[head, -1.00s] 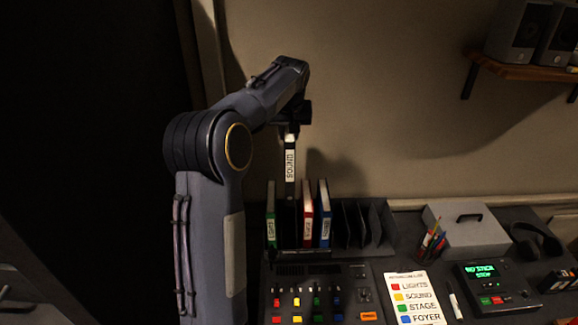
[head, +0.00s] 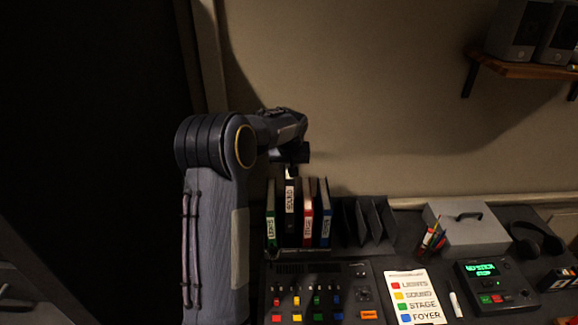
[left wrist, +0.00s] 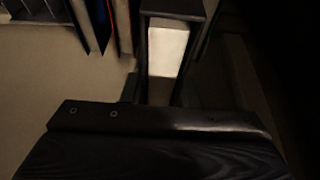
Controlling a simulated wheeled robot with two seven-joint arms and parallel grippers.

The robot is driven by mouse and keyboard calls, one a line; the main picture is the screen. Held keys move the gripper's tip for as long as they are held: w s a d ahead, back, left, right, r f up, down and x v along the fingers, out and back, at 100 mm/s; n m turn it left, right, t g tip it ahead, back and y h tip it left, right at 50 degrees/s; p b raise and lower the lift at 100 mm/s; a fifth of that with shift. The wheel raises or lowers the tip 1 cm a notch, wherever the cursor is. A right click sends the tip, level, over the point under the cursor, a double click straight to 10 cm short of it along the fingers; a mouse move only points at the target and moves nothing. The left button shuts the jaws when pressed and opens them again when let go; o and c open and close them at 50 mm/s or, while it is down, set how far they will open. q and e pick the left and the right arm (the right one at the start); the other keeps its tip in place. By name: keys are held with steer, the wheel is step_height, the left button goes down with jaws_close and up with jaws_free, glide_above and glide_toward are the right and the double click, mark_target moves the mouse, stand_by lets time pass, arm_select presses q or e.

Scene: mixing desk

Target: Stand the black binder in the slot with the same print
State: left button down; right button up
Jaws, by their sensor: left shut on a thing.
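The black binder (head: 290,222) is upright, its white label reading SOUND. It stands between the green binder (head: 270,217) and the red binder (head: 307,210) in the slotted rack (head: 300,252). Its label sits higher than the neighbours' labels. Its dark lower end merges with the rack, so I cannot tell whether it rests on the bottom. My left gripper (head: 291,168) is shut on its top end. In the left wrist view, a pale strip (left wrist: 167,52) shows between the dark fingers. The print on the slot cannot be read. My right gripper is out of view.
A blue binder (head: 325,212) stands right of the red one. Empty dark dividers (head: 362,222) follow to the right. The mixing desk (head: 320,290) lies in front, with a colour-coded card (head: 412,297), a pen cup (head: 432,240) and a grey box (head: 467,228) further right.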

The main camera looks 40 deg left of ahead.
arm_select(q)
steer(key=shift+f+b, duration=3.2)
steer(key=shift+f, duration=2.65)
steer(key=shift+b, duration=0.4)
steer(key=shift+f, duration=0.3)
steer(key=c, duration=1)
jaws_free()
steer(key=shift+c, duration=0.2)
